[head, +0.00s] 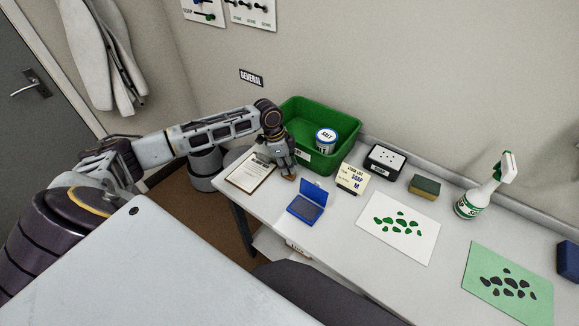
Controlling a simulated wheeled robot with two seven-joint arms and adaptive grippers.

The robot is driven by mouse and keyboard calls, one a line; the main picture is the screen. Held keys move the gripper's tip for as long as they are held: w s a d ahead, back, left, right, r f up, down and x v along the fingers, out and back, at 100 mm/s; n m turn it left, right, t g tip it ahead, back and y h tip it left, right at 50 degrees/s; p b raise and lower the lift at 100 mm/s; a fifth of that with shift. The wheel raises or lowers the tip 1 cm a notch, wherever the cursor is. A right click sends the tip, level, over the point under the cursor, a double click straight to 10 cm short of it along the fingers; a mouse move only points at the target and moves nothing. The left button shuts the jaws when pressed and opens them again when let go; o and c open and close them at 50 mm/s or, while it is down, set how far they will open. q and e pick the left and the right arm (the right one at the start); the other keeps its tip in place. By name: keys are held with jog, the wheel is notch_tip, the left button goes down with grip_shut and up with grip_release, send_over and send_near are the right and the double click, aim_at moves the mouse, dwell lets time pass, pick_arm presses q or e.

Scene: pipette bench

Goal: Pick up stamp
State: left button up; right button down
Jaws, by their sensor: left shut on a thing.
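My left gripper (286,171) points down over the far left part of the table, in front of the green bin. It is shut on the stamp (290,178), a small brown piece that shows just below the fingertips. Most of the stamp is hidden by the fingers. I cannot tell whether it touches the table. An open blue ink pad (305,206) lies a little to the right and nearer to me. My right gripper is not in view.
A clipboard (249,175) lies left of the gripper. The green bin (318,160) holds a salt tub (326,140). To the right are a small sign (352,178), a black-framed box (385,161), a sponge (424,187), a spray bottle (474,203) and printed sheets (430,249).

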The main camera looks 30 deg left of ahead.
pick_arm(q)
notch_tip(320, 180, up, 9)
jog(key=shift+r, duration=0.1)
dwell(0.4)
dwell(0.6)
